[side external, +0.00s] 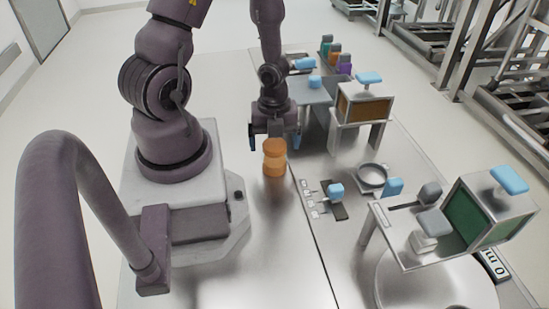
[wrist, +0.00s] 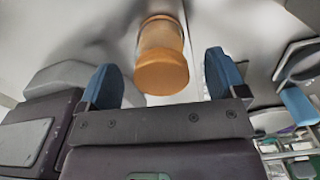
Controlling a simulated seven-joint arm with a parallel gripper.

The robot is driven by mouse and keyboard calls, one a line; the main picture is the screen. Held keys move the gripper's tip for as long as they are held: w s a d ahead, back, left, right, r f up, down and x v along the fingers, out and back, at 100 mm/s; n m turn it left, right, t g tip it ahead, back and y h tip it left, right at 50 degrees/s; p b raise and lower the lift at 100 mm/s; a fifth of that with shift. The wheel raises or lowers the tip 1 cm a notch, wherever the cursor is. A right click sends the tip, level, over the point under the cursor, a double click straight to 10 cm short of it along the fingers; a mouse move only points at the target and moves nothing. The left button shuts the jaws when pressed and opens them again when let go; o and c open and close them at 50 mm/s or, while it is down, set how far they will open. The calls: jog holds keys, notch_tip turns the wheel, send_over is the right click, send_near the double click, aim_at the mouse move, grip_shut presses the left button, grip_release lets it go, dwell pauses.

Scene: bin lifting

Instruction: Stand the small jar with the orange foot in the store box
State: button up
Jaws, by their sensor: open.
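The small jar (side external: 274,160) stands upright on the metal table, close to my gripper (side external: 273,141). It is orange at both ends with a paler band between. In the wrist view the jar (wrist: 163,62) lies in line with the gap between the blue fingertips (wrist: 163,82), and neither finger touches it. My gripper is open and empty; how deep the jar sits between the fingers I cannot tell. A grey box with a brown front (side external: 363,108) and a box with a green front (side external: 477,213) stand to the right; which is the store box I cannot tell.
Several small coloured bottles (side external: 338,60) stand at the back. A round dish (side external: 372,176) and a small blue-knobbed fixture (side external: 335,193) are on the table to the right. The table front, below the jar in the picture, is clear.

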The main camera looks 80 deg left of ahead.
jog(key=shift+d+f, duration=0.1)
jog(key=shift+f, duration=1.9)
jog(key=shift+c, duration=0.2)
jog(key=c, duration=1.1)
jog(key=shift+o, duration=0.2)
jog(key=shift+r, duration=0.2)
